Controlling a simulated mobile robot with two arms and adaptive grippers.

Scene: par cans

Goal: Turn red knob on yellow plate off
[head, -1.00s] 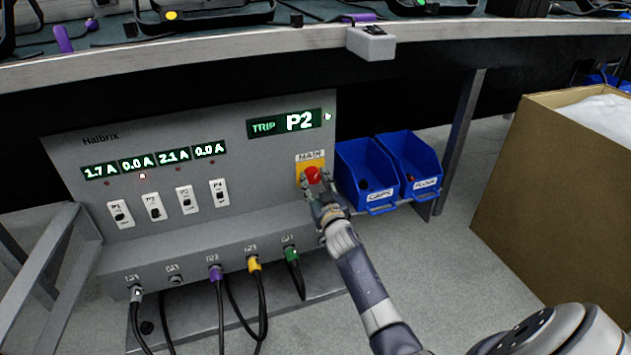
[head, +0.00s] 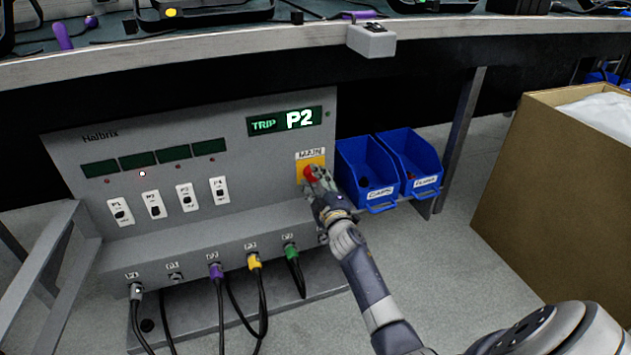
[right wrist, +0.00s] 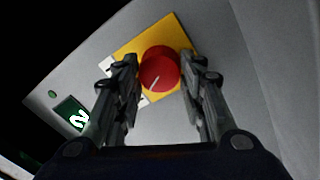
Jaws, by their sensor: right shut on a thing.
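The red knob (head: 309,173) sits on a yellow plate (head: 299,177) under the label MAIN on the grey power panel (head: 240,185). My right gripper (head: 317,182) reaches it from the lower right and covers part of it. In the right wrist view, the knob (right wrist: 160,68) with its white pointer line lies between my two fingers (right wrist: 157,76), in front of the yellow plate (right wrist: 150,42). The right gripper is shut on the knob. My left gripper is not in view.
The trip display (head: 285,121) reads TRIP P2. The row of small displays (head: 155,158) is dark, above several white switches (head: 153,205). Blue bins (head: 368,175) stand just right of the knob. A cardboard box (head: 540,190) is at the right. The table edge (head: 240,50) overhangs the panel.

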